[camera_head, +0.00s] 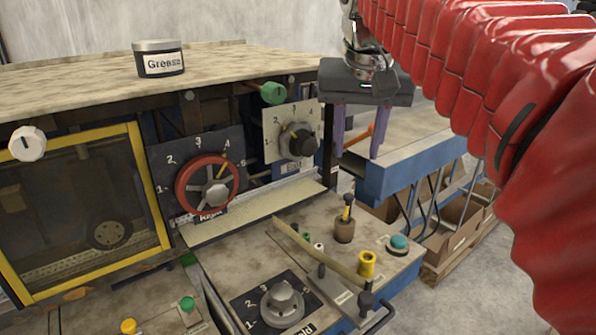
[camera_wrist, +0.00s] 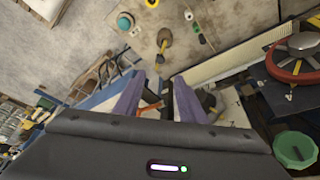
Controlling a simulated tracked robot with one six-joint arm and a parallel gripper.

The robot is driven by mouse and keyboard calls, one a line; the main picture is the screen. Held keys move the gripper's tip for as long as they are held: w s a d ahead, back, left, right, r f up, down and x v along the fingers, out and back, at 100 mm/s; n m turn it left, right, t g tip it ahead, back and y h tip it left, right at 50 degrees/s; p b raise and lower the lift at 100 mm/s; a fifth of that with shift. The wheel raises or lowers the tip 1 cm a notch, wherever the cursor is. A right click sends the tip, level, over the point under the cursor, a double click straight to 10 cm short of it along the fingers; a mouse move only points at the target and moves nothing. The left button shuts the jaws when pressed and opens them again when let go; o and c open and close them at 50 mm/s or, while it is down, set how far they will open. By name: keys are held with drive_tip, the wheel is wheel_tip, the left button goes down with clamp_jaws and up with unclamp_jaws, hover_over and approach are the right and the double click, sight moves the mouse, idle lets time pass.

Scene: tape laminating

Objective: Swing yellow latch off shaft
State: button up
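My gripper (camera_head: 355,155) hangs at the upper right in the head view, with its two purple fingers pointing down, apart and empty. In the wrist view the open fingers (camera_wrist: 155,84) have a dark part and an orange bit showing between or behind them. An orange handle-like piece (camera_head: 371,129) shows by the right finger in the head view. I cannot clearly make out a yellow latch or its shaft.
The red handwheel (camera_head: 207,185) and green knob (camera_head: 273,93) stick out from the machine front. A blue-edged conveyor (camera_head: 398,170) lies below my gripper.

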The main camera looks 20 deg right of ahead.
sight(349, 196)
drive_tip(key=shift+w+r, duration=0.1)
drive_tip(key=shift+w, duration=0.05)
drive_tip(key=x, duration=1.3)
drive_tip(key=shift+w+f, duration=0.2)
drive_tip(key=shift+f, duration=0.15)
drive_tip(key=shift+c, duration=0.6)
clamp_jaws()
